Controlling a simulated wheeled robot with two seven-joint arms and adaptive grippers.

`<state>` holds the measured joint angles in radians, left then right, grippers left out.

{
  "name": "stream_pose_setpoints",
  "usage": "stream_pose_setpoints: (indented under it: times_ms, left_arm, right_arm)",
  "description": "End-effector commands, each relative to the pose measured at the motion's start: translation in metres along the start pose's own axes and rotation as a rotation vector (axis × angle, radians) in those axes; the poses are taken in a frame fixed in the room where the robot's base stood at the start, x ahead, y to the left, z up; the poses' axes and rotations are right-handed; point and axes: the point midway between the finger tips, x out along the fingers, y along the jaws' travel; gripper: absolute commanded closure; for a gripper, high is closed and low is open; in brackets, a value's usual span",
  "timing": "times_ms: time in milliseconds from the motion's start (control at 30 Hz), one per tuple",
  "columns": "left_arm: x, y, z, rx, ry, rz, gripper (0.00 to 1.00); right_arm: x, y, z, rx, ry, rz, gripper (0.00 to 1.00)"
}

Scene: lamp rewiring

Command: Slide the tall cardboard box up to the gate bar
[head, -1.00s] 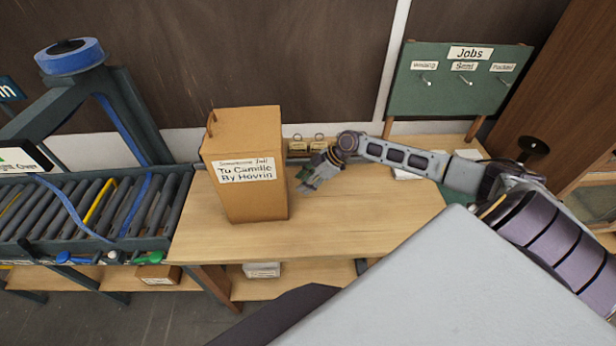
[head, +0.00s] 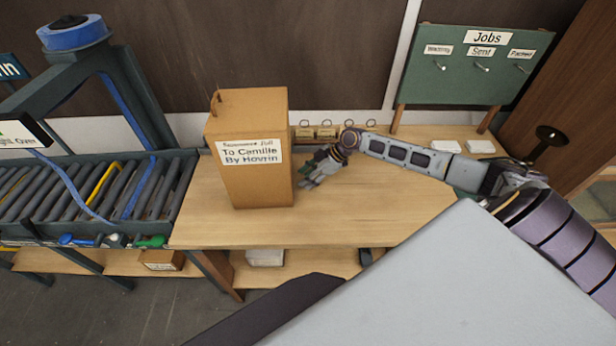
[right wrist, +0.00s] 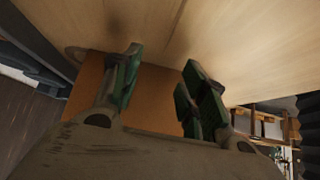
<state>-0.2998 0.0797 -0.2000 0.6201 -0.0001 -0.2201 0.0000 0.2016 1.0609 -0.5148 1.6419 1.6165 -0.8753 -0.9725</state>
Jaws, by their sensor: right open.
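The tall cardboard box (head: 250,170) stands upright on the wooden table, near its left end, with a white label on its front. My right gripper (head: 308,180) is just right of the box, low over the table, fingers towards it. In the right wrist view the gripper (right wrist: 160,72) is open, with the box's brown face (right wrist: 152,95) beyond and between its fingers. I cannot tell whether they touch. A yellow bar (head: 102,184) lies across the rollers on the left; it may be the gate bar, but no label shows this. My left gripper is not in view.
The roller conveyor (head: 35,195) adjoins the table's left end, under a dark arch with a blue reel (head: 73,32). Small tags (head: 325,133) stand behind the box. A green Jobs board (head: 470,75) stands at the back right. The table front (head: 350,220) is clear.

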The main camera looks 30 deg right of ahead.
Motion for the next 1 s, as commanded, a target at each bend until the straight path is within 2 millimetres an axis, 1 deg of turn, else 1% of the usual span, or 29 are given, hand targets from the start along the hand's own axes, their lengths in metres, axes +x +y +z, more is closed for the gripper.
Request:
stream_pose_setpoints:
  times_ms: [367,1000]
  left_arm:
    - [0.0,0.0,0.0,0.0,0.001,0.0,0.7]
    - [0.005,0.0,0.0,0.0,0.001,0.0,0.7]
  right_arm:
    - [0.003,0.0,-0.004,-0.001,0.001,-0.001,0.57]
    - [0.037,-0.001,-0.045,-0.001,0.003,-0.001,0.57]
